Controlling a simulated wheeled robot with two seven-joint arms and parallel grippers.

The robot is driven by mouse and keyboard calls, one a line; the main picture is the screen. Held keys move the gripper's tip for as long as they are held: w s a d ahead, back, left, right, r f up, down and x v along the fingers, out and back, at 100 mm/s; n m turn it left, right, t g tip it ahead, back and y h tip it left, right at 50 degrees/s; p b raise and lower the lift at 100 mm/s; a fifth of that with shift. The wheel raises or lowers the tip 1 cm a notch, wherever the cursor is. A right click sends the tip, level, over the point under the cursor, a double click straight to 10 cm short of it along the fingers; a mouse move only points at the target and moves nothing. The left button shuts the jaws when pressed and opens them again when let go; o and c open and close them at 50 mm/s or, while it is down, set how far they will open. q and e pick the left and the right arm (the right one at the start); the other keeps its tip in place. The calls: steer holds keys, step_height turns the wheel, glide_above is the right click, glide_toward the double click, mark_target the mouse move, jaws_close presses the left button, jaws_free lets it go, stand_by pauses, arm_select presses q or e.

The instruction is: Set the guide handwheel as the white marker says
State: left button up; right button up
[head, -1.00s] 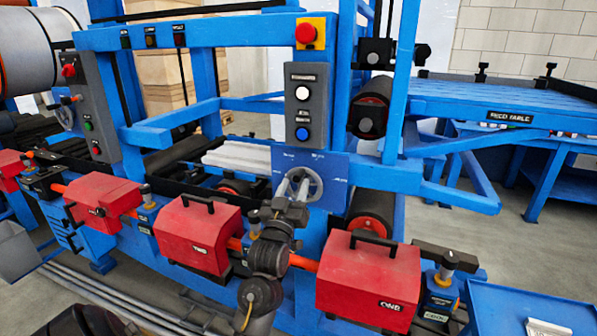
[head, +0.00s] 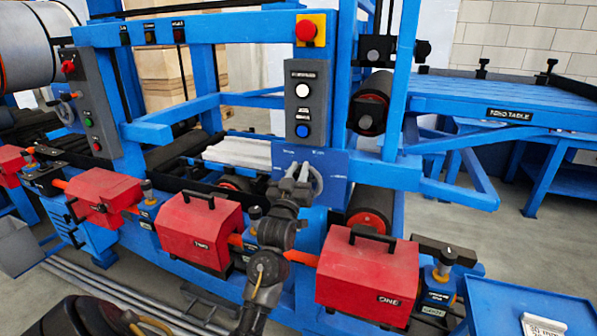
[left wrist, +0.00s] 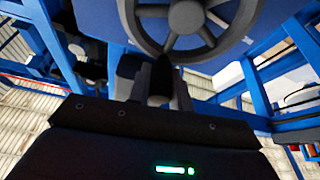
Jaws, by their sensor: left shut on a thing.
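The guide handwheel (head: 318,180) is a grey spoked wheel on a blue plate (head: 338,163) in the middle of the head view. In the left wrist view the handwheel (left wrist: 222,48) fills the top, its rim, hub and spokes clear. My left gripper (head: 297,170) is in front of the wheel and hides its left part. In the left wrist view the gripper (left wrist: 161,82) is shut on a dark handle (left wrist: 162,72) at the lower rim. Small white marks (head: 289,152) sit on the plate around the wheel, too small to read. My right gripper is not in view.
A grey button box (head: 302,110) and a red stop button (head: 306,31) are above the wheel. Red boxes with handles, such as ONE (head: 368,275) and TWO (head: 198,228), stand below along an orange shaft. A blue feed table (head: 490,100) is at the right.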

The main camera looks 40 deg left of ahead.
mark_target(318, 193)
arm_select(q)
steer(key=shift+d+m, duration=0.1)
steer(key=shift+m, duration=0.2)
jaws_close()
